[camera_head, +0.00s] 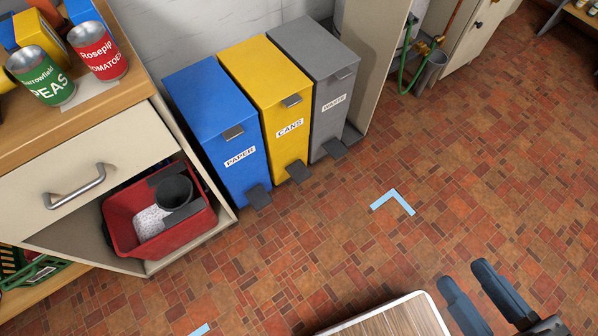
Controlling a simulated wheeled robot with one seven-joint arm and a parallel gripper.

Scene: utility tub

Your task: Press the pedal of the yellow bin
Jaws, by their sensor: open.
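The yellow bin (268,88), labelled CANS, stands upright against the wall between a blue bin and a grey bin. Its lid is shut. Its dark pedal (298,171) sticks out at the foot of its front, just above the floor. My gripper (466,276) is at the bottom right, with its two dark fingers apart and nothing between them. It is well away from the pedal, to the right and nearer to me.
The blue PAPER bin (216,130) and grey WASTE bin (325,85) flank it closely, with pedals (258,196) and (334,149). A cabinet with a red tub (122,226) is left. A wood-grained surface (395,322) is at the bottom. Tiled floor before the bins is clear.

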